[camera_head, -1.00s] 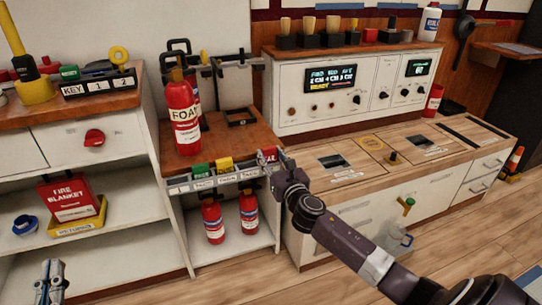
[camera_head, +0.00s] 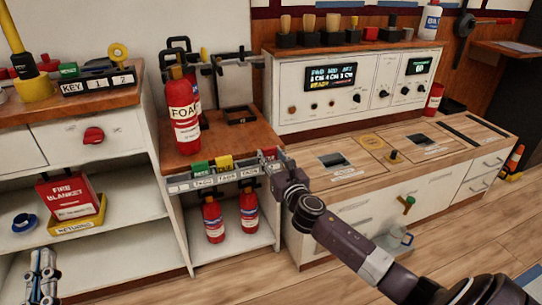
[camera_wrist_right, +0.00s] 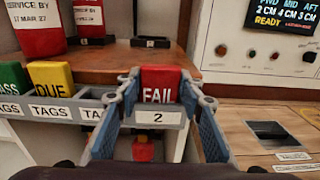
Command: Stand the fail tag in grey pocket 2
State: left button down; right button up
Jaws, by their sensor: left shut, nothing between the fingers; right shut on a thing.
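The red fail tag (camera_wrist_right: 160,84) is upright between the fingers of my right gripper (camera_wrist_right: 163,88), which is shut on it. Directly below its lettering in the right wrist view is the grey pocket (camera_wrist_right: 158,116) with a white label reading 2. The tag's lower edge is hidden behind the pocket's front, so how deep it sits cannot be told. In the head view, my right gripper (camera_head: 275,163) is at the right end of the grey tag rail (camera_head: 208,181), and the tag's red top shows there. My left gripper (camera_head: 42,278) is shut and empty at the lower left.
A green tag (camera_head: 201,167) and a yellow due tag (camera_head: 225,163) stand in pockets labelled TAGS, left of my right gripper. A foam extinguisher (camera_head: 184,115) stands on the wooden top behind. The control cabinet (camera_head: 352,88) is to the right.

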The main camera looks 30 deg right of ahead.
jog(key=o, duration=1)
jog(key=shift+s, duration=0.25)
jog(key=v, duration=1.1)
jog(key=shift+s, duration=0.25)
